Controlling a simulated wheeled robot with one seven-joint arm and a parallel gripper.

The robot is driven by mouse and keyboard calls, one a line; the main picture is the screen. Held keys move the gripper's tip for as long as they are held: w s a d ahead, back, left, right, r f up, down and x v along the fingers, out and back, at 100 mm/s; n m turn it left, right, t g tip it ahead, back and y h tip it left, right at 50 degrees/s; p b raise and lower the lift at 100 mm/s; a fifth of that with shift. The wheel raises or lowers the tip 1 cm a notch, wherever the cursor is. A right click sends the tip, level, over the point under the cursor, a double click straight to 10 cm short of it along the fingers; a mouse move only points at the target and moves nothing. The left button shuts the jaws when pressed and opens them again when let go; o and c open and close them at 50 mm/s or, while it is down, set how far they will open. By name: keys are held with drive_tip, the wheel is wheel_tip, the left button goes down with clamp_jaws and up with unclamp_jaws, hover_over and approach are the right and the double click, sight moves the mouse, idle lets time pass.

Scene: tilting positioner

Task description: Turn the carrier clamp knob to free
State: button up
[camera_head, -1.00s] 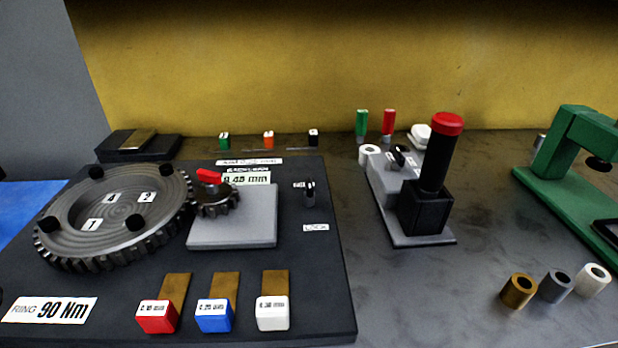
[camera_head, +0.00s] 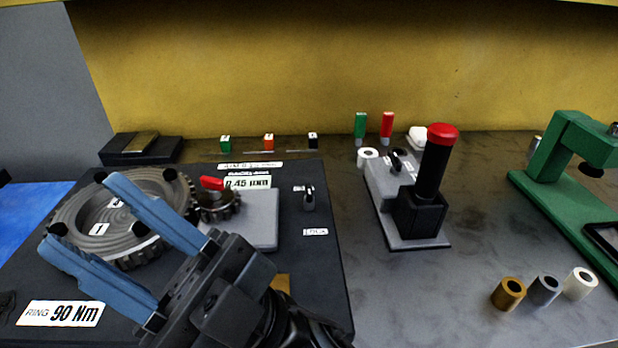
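The carrier clamp knob is probably the small black knob (camera_head: 309,198) on the dark base plate, right of the grey carrier block (camera_head: 262,222). A label reading LOCK (camera_head: 315,232) lies below it, and a small label beside it is too small to read. My gripper (camera_head: 75,212) is open, with its blue fingers spread over the large ring gear (camera_head: 165,190).
A small pinion gear (camera_head: 218,206) with a red piece (camera_head: 211,183) sits beside the ring gear. A tall black post with a red cap (camera_head: 443,134) stands right of the plate. A green press (camera_head: 560,150) is at far right. Several bushings (camera_head: 545,290) stand front right.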

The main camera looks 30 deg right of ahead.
drive_tip(key=w+a+r+n+g+y, duration=0.1)
drive_tip(key=a+r+n+g+y, duration=0.15)
drive_tip(key=n+g, duration=0.55)
drive_tip(key=a+r+n+g+y, duration=0.1)
drive_tip(key=a+n+g, duration=0.2)
drive_tip(key=n+g, duration=0.45)
drive_tip(key=m+g+h+p, duration=0.2)
drive_tip(key=m+h+p, duration=0.15)
drive_tip(key=h, duration=2.35)
hover_over(309, 187)
drive_tip(key=shift+n, duration=0.4)
wheel_tip(309, 187, down, 16)
drive_tip(key=shift+f+p, duration=0.65)
drive_tip(key=shift+f, duration=3.15)
clamp_jaws()
